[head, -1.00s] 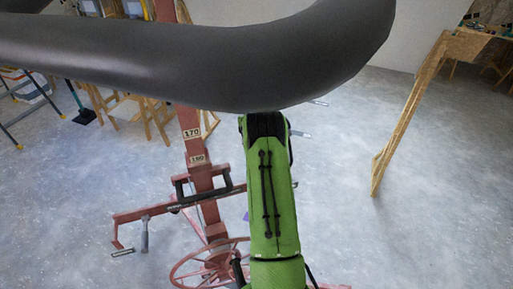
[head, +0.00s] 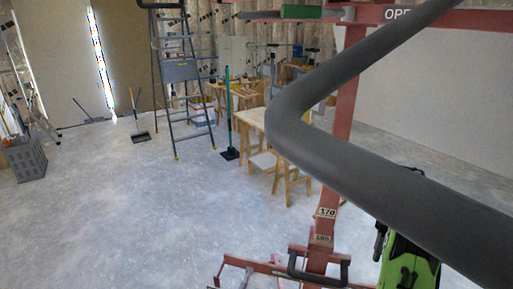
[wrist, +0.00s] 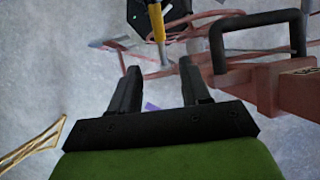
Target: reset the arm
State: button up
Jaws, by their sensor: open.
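My gripper (wrist: 160,66) is open in the wrist view, with two dark fingers apart and nothing between them. It points over the base of a red panel lift (wrist: 285,85), whose black handle (wrist: 258,18) is to the right. A yellow-and-grey rod (wrist: 157,30) shows just beyond the fingertips; I cannot tell its distance. In the head view, the red lift mast (head: 340,120) rises right of centre. Part of my green arm shows at the lower right; the gripper itself is out of that view.
A stepladder (head: 180,75), a broom (head: 230,125) and wooden trestles (head: 285,170) stand behind. A grey crate (head: 27,160) is at the far left. The floor (head: 130,215) at left is clear. A thick dark grey bar hides part of the head view.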

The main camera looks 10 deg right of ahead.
jog(key=a+r+n+t+h+b, duration=0.1)
jog(key=a+r+b, duration=0.15)
jog(key=a, duration=0.45)
jog(key=s+a+r+n+t+h+b, duration=0.1)
jog(key=a+r+t+h, duration=0.1)
jog(key=a+r, duration=0.3)
jog(key=a+r+n+t+h+b, duration=0.1)
jog(key=a+r+b, duration=0.15)
jog(key=a, duration=0.55)
jog(key=s+a+f+n+t+b, duration=0.1)
jog(key=s+a+f+t, duration=0.2)
jog(key=s+a, duration=0.2)
jog(key=s+a+f+n+t+b, duration=0.2)
jog(key=s+a+f, duration=0.2)
jog(key=s, duration=0.6)
jog(key=a, duration=0.2)
jog(key=shift+s+a+t, duration=0.15)
jog(key=shift+a+t, duration=0.15)
jog(key=shift+t, duration=0.1)
jog(key=shift+s, duration=0.1)
